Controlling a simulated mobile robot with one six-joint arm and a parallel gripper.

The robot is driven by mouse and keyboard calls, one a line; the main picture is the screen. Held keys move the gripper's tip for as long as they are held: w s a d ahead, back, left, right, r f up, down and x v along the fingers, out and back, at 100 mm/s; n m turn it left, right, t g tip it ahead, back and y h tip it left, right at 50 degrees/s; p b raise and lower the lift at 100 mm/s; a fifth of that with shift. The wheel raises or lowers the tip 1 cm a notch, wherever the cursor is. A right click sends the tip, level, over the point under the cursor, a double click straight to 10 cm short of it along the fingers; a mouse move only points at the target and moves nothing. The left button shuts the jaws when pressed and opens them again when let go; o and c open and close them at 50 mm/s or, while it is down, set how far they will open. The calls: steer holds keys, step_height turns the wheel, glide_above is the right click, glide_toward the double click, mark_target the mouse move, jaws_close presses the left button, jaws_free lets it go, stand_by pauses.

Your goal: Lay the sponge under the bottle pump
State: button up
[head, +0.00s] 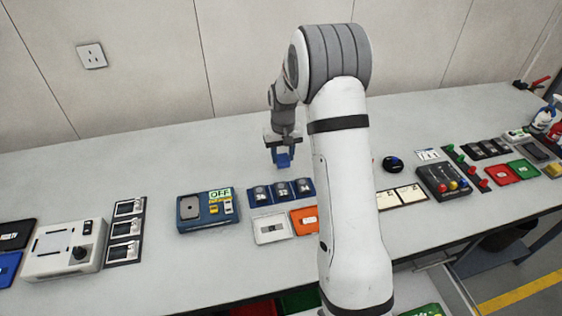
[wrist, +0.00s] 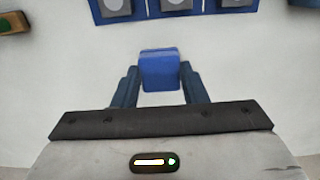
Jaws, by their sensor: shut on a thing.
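My gripper (head: 283,152) is above the bench behind the row of round-dial blocks, its jaws pointing down. It is shut on a small blue block (wrist: 160,72), which looks like the sponge. In the wrist view the block sits between the two dark blue fingers, and in the head view it shows as a blue patch (head: 283,161) under the jaws. A white and blue bottle (head: 543,119) stands at the far right end of the bench. It may be the pump bottle, but its top is too small to make out clearly.
Below the gripper in the head view is a blue dial holder (head: 281,193), with white and orange trays in front. A blue device marked OFF (head: 207,208) is to the left. A button box (head: 443,181) and red and green trays are to the right. The back bench strip is mostly clear.

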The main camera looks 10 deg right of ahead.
mark_target(283, 158)
steer(key=shift+s+a+f, duration=0.1)
steer(key=shift+f, duration=1.8)
steer(key=o, duration=0.9)
steer(key=shift+o, duration=0.2)
steer(key=shift+r, duration=0.1)
